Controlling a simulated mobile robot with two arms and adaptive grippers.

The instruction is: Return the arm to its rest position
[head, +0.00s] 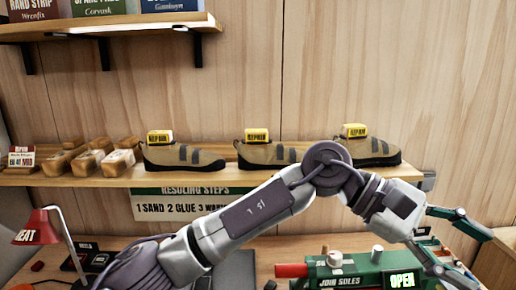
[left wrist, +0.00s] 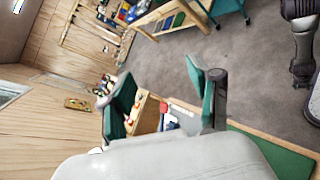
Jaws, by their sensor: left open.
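My left arm comes in from the left in the head view and reaches across to the right. My left gripper (head: 448,245) is at the right, with its green fingers apart and nothing between them. It is in front of and above the right part of the bench, close to the green machine. In the left wrist view the gripper (left wrist: 163,103) also shows two spread green fingers with only distant floor and furniture behind them. My right gripper is not in view.
A shelf (head: 225,174) holds several tan shoes with yellow tags. Below it are a green machine (head: 345,262) with an OPEN sign and a red lamp (head: 38,228). A wooden box edge (head: 497,258) is right of the gripper. The wrist view shows open grey floor (left wrist: 265,75).

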